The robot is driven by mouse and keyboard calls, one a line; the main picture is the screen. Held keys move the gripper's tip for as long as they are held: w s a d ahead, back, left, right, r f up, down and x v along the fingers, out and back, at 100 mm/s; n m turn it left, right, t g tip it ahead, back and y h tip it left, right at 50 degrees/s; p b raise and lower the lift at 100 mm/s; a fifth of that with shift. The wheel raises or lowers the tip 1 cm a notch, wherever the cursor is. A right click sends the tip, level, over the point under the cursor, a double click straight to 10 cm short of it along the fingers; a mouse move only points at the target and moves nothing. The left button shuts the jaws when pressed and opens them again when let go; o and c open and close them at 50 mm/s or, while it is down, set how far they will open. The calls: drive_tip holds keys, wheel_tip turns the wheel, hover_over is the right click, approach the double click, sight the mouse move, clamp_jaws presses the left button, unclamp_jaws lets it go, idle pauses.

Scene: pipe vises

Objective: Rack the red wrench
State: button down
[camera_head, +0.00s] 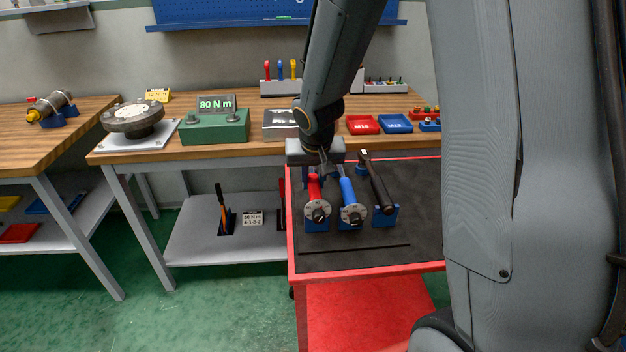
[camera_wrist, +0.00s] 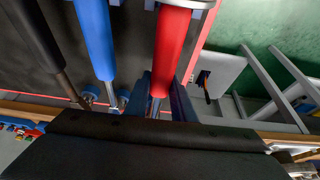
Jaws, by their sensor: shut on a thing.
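The red wrench (camera_head: 314,188) lies on the black-topped red cart, its dial end at a blue holder block (camera_head: 316,227). My gripper (camera_head: 322,165) is over its far end. In the wrist view the red handle (camera_wrist: 173,45) runs down to a metal shaft between the fingers of my gripper (camera_wrist: 160,98), which are shut on it. The blue wrench (camera_head: 348,190) lies just right of it, and it shows in the wrist view (camera_wrist: 96,40). A black wrench (camera_head: 378,185) lies further right. I cannot tell whether the red wrench is lifted at all.
The red cart (camera_head: 370,268) stands before a wooden workbench (camera_head: 262,138). On the bench are a green torque tester (camera_head: 215,128) reading 80 N m, a round flange (camera_head: 135,117), a rack with coloured handles (camera_head: 280,88), and red and blue trays (camera_head: 362,124). The cart's front strip is clear.

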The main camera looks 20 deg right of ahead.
drive_tip(key=shift+f+b, duration=0.9)
drive_tip(key=shift+b, duration=0.15)
idle(0.8)
drive_tip(key=shift+s+f, duration=0.1)
drive_tip(key=shift+f, duration=0.05)
idle(0.9)
drive_tip(key=c, duration=1.4)
unclamp_jaws()
drive_tip(key=shift+c, duration=0.2)
drive_tip(key=shift+v, duration=3.85)
